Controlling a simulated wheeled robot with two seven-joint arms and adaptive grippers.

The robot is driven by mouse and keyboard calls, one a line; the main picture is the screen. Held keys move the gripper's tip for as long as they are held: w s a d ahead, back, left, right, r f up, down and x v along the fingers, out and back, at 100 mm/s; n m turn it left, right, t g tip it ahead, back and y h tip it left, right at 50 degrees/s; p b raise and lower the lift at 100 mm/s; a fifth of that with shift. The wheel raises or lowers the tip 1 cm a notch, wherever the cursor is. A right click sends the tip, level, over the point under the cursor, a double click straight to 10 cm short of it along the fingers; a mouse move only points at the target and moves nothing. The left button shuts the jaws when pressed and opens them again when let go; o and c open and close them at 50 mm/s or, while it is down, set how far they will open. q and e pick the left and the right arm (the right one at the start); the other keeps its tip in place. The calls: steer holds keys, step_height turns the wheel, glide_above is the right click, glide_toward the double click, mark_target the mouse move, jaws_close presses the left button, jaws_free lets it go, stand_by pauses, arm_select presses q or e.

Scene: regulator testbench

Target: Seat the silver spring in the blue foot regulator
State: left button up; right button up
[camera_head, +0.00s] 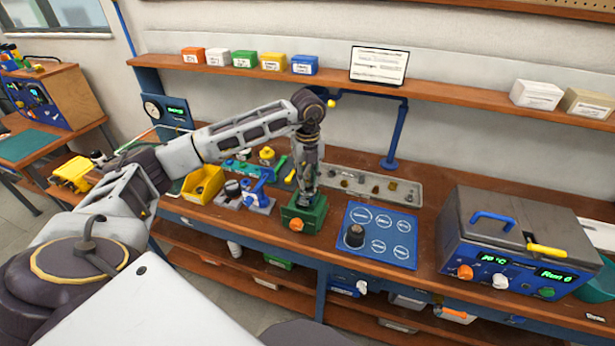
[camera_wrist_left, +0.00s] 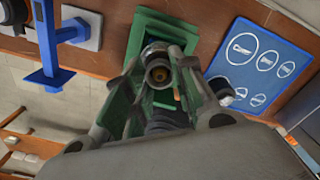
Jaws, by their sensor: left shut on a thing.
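My left gripper (camera_head: 306,192) points down over a green block (camera_head: 303,217) with an orange knob on its front. In the left wrist view, my left gripper (camera_wrist_left: 160,85) is shut on a dark grey round part (camera_wrist_left: 157,66) with a brass-coloured centre, at the green block (camera_wrist_left: 147,25). I cannot tell whether this part is the silver spring, or whether it touches the block. A blue fixture (camera_head: 260,188) on a grey base stands just left of the block. I cannot tell whether it is the blue foot regulator. My right gripper is not in view.
A blue mat (camera_head: 381,251) with white outlines lies right of the block, with a dark cap (camera_head: 354,236) on it. A grey tray (camera_head: 345,189) of small parts lies behind. A yellow bin (camera_head: 202,185) stands left, and a large grey machine (camera_head: 515,243) right.

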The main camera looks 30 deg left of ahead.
arm_select(q)
steer(key=o, duration=0.9)
steer(key=shift+o, duration=0.7)
steer(key=o, duration=0.4)
steer(key=shift+r, duration=0.15)
steer(key=shift+r+p, duration=2.4)
steer(key=shift+r, duration=1.5)
